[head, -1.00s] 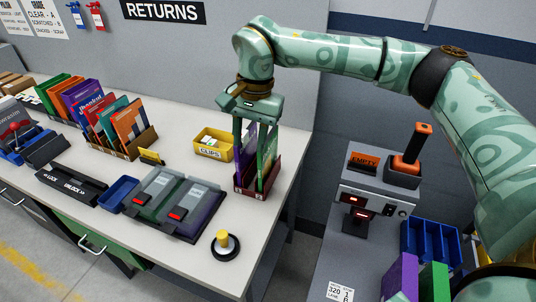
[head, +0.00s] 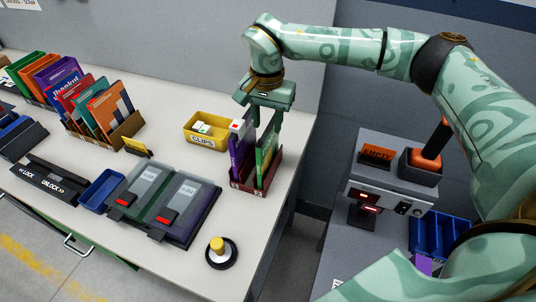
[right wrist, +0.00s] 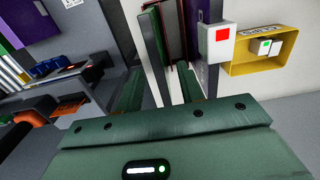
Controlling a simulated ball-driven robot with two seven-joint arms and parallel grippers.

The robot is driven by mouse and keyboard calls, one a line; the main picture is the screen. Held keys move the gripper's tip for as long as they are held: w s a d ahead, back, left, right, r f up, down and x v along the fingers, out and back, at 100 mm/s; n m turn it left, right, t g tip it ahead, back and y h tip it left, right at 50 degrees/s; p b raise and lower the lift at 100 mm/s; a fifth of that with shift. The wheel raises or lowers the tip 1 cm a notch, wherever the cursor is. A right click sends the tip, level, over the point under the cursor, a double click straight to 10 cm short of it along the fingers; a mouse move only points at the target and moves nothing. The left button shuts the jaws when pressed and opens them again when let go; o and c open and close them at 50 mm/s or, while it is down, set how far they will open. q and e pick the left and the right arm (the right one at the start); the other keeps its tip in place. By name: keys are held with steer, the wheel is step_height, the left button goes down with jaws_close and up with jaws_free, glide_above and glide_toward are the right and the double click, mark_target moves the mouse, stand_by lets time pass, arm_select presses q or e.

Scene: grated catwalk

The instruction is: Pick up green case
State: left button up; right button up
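A green case (head: 266,155) stands upright in a small maroon rack (head: 262,187) near the table's right edge. A purple case (head: 240,152) stands to its left in the same rack. My right gripper (head: 266,122) points down over the rack, its fingers apart at the tops of the cases. In the right wrist view the green case (right wrist: 153,45) shows beyond the palm, with the purple case (right wrist: 211,60) to its right. The fingers hide part of the cases, and contact with the green case cannot be made out. My left gripper is not in view.
A yellow CLIPS bin (head: 204,134) stands left of the rack. Two dark latched cases (head: 163,203), a yellow-topped button (head: 218,250) and a blue tray (head: 102,190) lie in front.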

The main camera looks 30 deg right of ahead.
mark_target(268, 129)
step_height(268, 129, down, 6)
steer(key=shift+r+b, duration=0.2)
steer(key=shift+b, duration=0.2)
steer(key=shift+s, duration=0.1)
jaws_close()
